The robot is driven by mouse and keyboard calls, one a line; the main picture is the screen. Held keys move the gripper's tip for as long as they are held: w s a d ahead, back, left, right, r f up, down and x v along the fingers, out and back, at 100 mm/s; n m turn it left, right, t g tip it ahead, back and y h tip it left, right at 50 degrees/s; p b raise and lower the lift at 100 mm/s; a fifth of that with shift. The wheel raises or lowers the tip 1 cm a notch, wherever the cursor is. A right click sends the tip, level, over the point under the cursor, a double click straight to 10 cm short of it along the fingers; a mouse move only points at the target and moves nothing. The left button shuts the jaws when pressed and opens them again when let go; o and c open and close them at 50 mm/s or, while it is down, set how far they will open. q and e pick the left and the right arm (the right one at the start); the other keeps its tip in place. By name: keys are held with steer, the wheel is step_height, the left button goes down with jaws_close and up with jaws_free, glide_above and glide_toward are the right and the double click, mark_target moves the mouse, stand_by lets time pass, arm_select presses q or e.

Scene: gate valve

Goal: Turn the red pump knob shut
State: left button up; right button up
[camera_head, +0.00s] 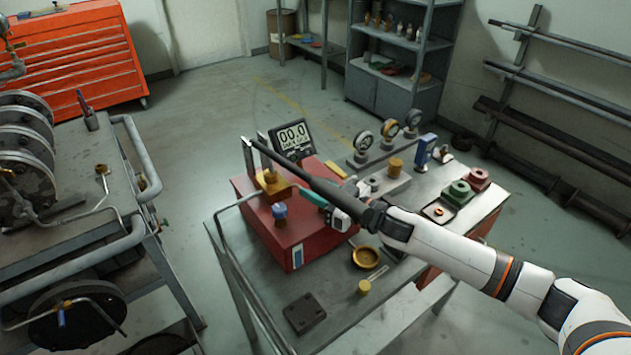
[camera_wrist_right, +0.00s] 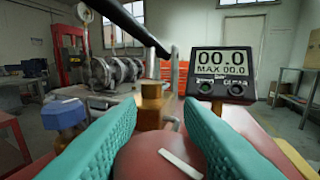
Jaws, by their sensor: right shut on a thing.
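The red pump knob (camera_wrist_right: 150,158) is a round red disc with a white mark, low in the right wrist view. It sits between the two teal finger pads of my right gripper (camera_head: 318,200), which is shut on it. In the head view the gripper hides the knob. The pump is a red box (camera_head: 292,238) on the bench, with a brass block (camera_head: 272,181), a blue cap (camera_head: 279,210) and a long dark lever (camera_head: 305,178) passing over the gripper. My left gripper is not in view.
A gauge display (camera_head: 292,138) behind the pump reads 00.0 in the right wrist view. Dial gauges (camera_head: 389,131) stand behind on the grey bench. A brass dish (camera_head: 365,257) and a black plate (camera_head: 304,312) lie in front. A cart with discs (camera_head: 22,165) stands left.

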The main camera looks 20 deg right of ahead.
steer(key=m+t+h, duration=0.1)
steer(key=m+h, duration=0.1)
steer(key=shift+t+h, duration=0.3)
steer(key=shift+t, duration=0.1)
steer(key=m+h, duration=0.1)
steer(key=h, duration=0.1)
steer(key=m+t+h, duration=0.1)
steer(key=shift+w+d+f+m+t+h, duration=0.1)
steer(key=shift+d+m+t+h, duration=0.1)
steer(key=shift+m+t+h, duration=0.15)
steer(key=m+h, duration=0.1)
steer(key=m+h+b, duration=0.1)
steer(key=h, duration=0.1)
steer(key=shift+d+t+h, duration=0.2)
steer(key=shift+t+h, duration=0.05)
steer(key=shift+t, duration=0.1)
steer(key=shift+w+d+m+h+b, duration=0.1)
steer(key=shift+d+m+h+b, duration=0.15)
steer(key=shift+m+h, duration=0.7)
steer(key=shift+h, duration=0.45)
steer(key=shift+r, duration=0.2)
steer(key=o, duration=1)
steer(key=shift+f, duration=0.1)
